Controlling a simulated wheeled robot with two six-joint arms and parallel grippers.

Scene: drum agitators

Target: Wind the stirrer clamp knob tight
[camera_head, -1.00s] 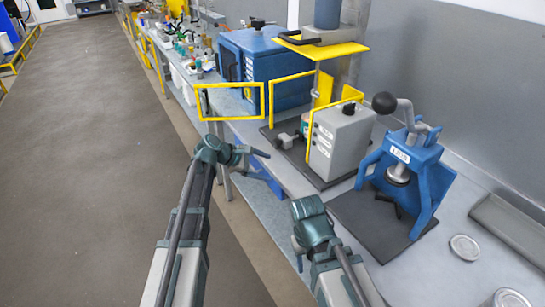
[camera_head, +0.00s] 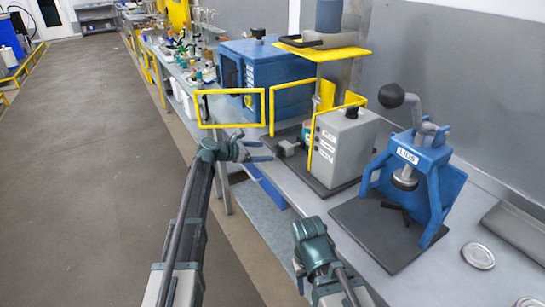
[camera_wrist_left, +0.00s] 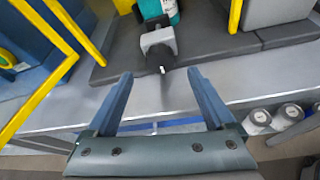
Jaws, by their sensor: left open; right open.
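A grey block with a small pale pin (camera_wrist_left: 158,48) shows ahead of my left gripper in the left wrist view; it looks like the stirrer clamp knob. In the head view it is the small grey block (camera_head: 289,147) at the front edge of the dark base, left of the grey control box. A teal vessel (camera_wrist_left: 168,10) is just behind it. My left gripper (camera_head: 264,149) is open, its blue fingers (camera_wrist_left: 160,75) spread and empty, with the block beyond the tips and not touched. My right gripper (camera_head: 312,250) is low in the head view, apart from everything; its fingers are mostly hidden.
A grey control box (camera_head: 342,150) with yellow guard bars (camera_head: 232,92) stands by the clamp. A blue lid press (camera_head: 418,165) is to its right, and a blue cabinet (camera_head: 262,75) behind. The floor at left is clear.

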